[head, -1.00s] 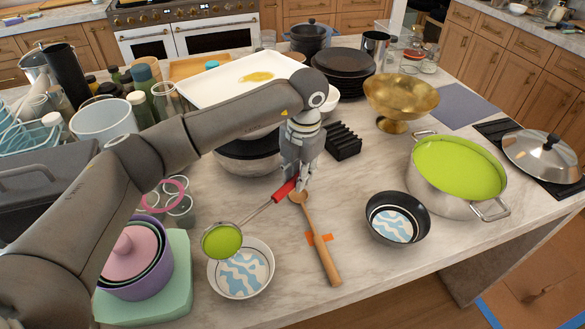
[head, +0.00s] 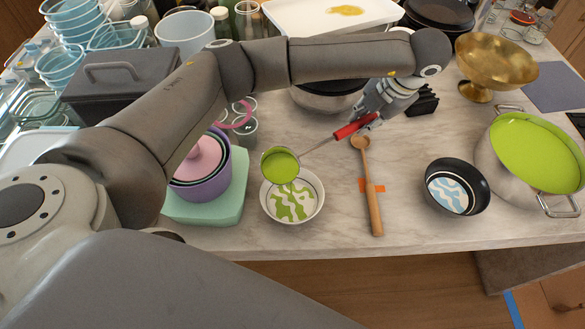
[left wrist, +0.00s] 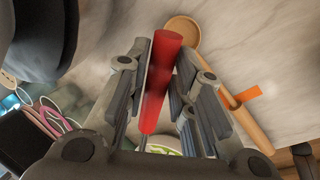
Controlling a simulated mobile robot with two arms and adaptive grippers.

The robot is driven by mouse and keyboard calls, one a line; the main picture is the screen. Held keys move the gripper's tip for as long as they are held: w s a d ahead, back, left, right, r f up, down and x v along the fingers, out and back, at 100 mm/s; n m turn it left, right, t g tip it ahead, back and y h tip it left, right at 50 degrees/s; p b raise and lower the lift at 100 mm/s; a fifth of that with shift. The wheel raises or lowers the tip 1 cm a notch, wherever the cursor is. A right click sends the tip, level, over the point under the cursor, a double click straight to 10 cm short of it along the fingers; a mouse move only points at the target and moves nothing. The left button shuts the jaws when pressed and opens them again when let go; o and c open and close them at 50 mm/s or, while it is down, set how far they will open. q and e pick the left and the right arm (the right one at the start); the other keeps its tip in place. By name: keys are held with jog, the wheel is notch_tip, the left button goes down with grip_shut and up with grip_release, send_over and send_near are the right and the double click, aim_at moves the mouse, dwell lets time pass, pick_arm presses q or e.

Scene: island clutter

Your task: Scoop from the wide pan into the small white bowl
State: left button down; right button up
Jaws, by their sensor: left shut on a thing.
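My left gripper (head: 370,117) is shut on the red handle (head: 350,128) of a ladle, which also shows between the fingers in the left wrist view (left wrist: 159,85). The ladle's round scoop (head: 280,165) holds green liquid and hangs over the back rim of the small white bowl (head: 317,213). The inside of the bowl shows a wavy green and white pattern. The wide steel pan (head: 497,168), filled with the same green, stands at the right, well away from the gripper. My right gripper is not in view.
A wooden spoon (head: 373,203) lies right of the white bowl across an orange patch. A black bowl (head: 437,201) stands between it and the pan. A purple pot (head: 205,188) on a mint block (head: 238,195) is close on the left. A brass bowl (head: 490,62) stands behind.

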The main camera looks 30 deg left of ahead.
pick_arm(q)
jog(key=shift+d+t+y+b, duration=0.25)
jog(key=shift+t+y+b, duration=0.25)
jog(key=shift+y+b, duration=0.45)
jog(key=shift+y, duration=0.25)
jog(key=shift+r, duration=0.15)
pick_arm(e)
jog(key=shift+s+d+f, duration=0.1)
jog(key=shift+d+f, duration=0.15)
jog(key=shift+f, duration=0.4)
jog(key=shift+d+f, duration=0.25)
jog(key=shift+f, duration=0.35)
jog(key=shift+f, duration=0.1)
pick_arm(q)
jog(key=shift+y+b, duration=0.35)
jog(key=shift+y, duration=0.05)
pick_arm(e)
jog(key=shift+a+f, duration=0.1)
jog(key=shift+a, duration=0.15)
pick_arm(q)
jog(key=shift+r+t, duration=0.1)
jog(key=shift+t, duration=0.2)
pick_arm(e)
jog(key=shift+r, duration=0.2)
